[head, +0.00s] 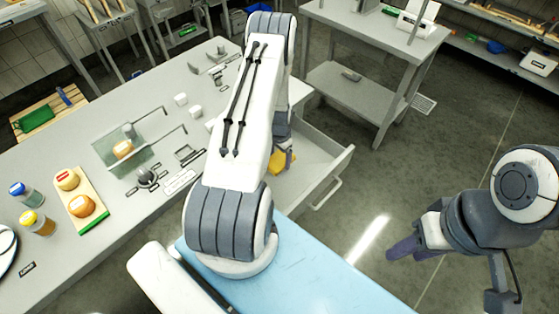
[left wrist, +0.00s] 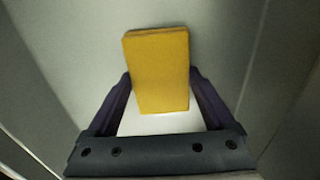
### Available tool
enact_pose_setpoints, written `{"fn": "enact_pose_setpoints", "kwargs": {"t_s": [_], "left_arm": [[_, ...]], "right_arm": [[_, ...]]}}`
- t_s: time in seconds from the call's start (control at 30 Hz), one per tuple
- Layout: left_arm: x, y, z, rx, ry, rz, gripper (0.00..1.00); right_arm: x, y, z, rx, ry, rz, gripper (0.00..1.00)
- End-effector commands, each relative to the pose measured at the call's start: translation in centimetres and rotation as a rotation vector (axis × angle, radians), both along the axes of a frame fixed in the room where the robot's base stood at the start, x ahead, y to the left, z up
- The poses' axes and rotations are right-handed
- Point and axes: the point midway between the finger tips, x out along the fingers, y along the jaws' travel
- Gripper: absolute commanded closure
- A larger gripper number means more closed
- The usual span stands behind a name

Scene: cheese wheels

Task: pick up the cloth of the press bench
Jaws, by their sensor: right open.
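A yellow folded cloth (left wrist: 158,68) lies between the two dark fingers of my left gripper (left wrist: 160,74) in the left wrist view. The fingers are close along its two sides; I cannot tell whether they press on it. In the head view a small part of the yellow cloth (head: 289,160) shows in the open drawer (head: 325,160) of the bench (head: 120,215), beside my left arm. That arm hides most of the left gripper there. My right gripper (head: 408,249) is open and empty over the floor at the right.
The bench top holds a board (head: 88,212) with two small cheeses, jars (head: 36,222) and a glass plate (head: 125,150) with a cheese. A grey table (head: 360,75) stands behind the drawer. The floor at the right is clear.

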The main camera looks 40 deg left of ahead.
Motion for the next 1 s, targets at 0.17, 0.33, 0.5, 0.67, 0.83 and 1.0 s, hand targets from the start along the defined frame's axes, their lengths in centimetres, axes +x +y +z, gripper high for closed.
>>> {"fn": "enact_pose_setpoints", "kwargs": {"t_s": [0.17,0.33,0.5,0.67,0.83,1.0], "left_arm": [[0.0,0.0,0.0,0.000,0.000,0.000,0.67],[0.0,0.0,0.1,0.000,0.000,0.000,0.67],[0.1,0.0,0.9,0.001,-0.001,0.000,0.67],[0.1,0.1,3.2,0.003,-0.004,0.000,0.67],[0.1,0.1,6.6,0.003,-0.004,0.000,0.67],[0.1,0.1,9.0,0.002,-0.003,0.000,0.67]], "right_arm": [[0.0,0.0,0.0,0.000,0.000,0.000,0.55],[0.0,0.0,0.0,0.000,0.000,0.000,0.55],[0.0,0.0,-0.2,0.000,0.000,0.000,0.55],[0.0,0.0,-0.7,0.000,0.000,0.000,0.55],[0.0,0.0,-1.3,0.000,0.000,0.000,0.55],[0.0,0.0,-1.7,0.000,0.000,0.000,0.55]]}}
